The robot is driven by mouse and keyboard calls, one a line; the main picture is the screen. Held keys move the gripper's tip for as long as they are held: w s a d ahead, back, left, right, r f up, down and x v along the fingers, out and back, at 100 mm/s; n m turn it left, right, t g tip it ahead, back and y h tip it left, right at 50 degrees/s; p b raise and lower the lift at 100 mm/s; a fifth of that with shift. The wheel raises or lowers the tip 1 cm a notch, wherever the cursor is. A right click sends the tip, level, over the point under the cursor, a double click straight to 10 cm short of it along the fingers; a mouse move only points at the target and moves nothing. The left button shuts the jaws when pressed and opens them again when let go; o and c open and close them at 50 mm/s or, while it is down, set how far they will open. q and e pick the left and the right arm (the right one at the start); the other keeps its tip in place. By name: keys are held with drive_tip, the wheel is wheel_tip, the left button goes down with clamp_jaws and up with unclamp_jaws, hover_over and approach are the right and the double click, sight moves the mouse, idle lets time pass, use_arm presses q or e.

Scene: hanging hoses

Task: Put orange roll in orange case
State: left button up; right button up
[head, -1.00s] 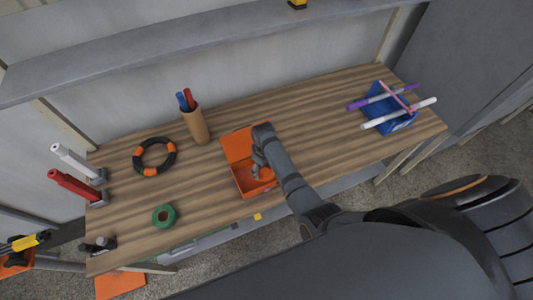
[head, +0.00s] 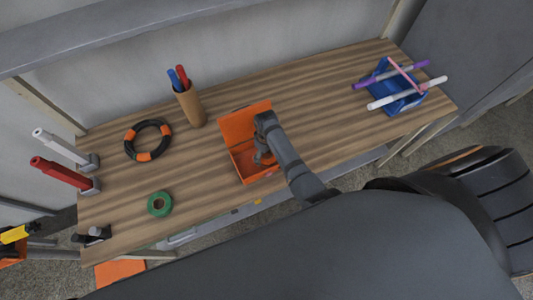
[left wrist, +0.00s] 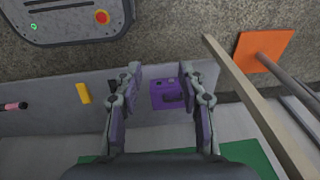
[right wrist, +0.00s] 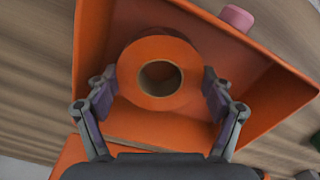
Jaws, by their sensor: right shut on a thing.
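The orange case (head: 237,130) stands open on the wooden table, its lid raised at the back. My right gripper (head: 263,159) reaches down into it. In the right wrist view, my right gripper (right wrist: 160,88) is shut on the orange roll (right wrist: 129,78), one finger on each side. The roll is over the open inside of the case (right wrist: 90,40); I cannot tell whether it touches the floor. In the head view my gripper mostly hides the roll. My left gripper (left wrist: 160,76) is open and empty, away from the table top.
A green tape roll (head: 159,203), a black-orange ring (head: 143,157) and a brown pen cup (head: 190,106) stand left of the case. A blue holder with pens (head: 400,100) is at the right. A pink piece (right wrist: 236,17) shows by the case wall.

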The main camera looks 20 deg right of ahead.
sight(267, 154)
drive_tip(key=shift+s, duration=0.15)
drive_tip(key=o, duration=1.1)
drive_tip(key=shift+f, duration=0.1)
drive_tip(key=shift+r, duration=0.35)
wheel_tip(267, 154, up, 5)
drive_tip(key=p, duration=0.4)
drive_tip(key=shift+f+p, duration=0.1)
drive_tip(key=shift+p, duration=0.2)
use_arm(q)
drive_tip(key=r, duration=0.1)
drive_tip(key=s+r, duration=0.1)
drive_tip(key=r, duration=0.2)
drive_tip(key=shift+s+a+r, duration=0.2)
drive_tip(key=shift+s+a, duration=0.1)
drive_tip(key=shift+a, duration=0.1)
use_arm(e)
wheel_tip(267, 154, up, 7)
drive_tip(key=shift+f, duration=0.1)
